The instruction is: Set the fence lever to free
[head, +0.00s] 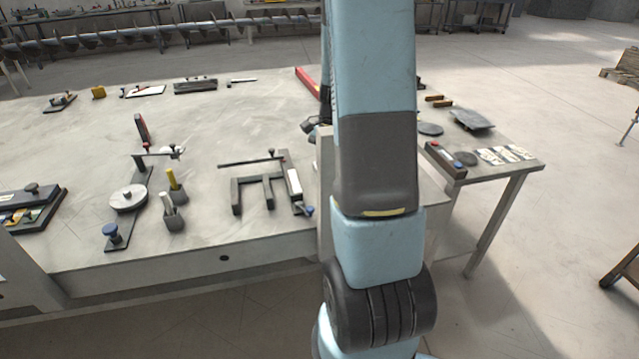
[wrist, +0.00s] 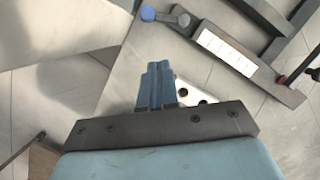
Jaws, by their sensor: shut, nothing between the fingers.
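A dark E-shaped fixture (head: 238,190) stands near the table's front edge, left of my arm. It carries a long thin bar (head: 240,163), a white scale strip (head: 295,184) and a small blue knob (head: 308,210) at its front end. In the wrist view the strip (wrist: 228,52) and the blue knob (wrist: 148,13), beside a short grey lever (wrist: 180,20), lie beyond my fingertips. I cannot tell which part is the fence lever or its setting. My gripper (wrist: 157,68) is shut and empty, apart from the knob; my arm hides it in the head view.
A white plate with dark holes (wrist: 195,97) lies beside my fingers. A dark block with coloured buttons (head: 445,160) stands right.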

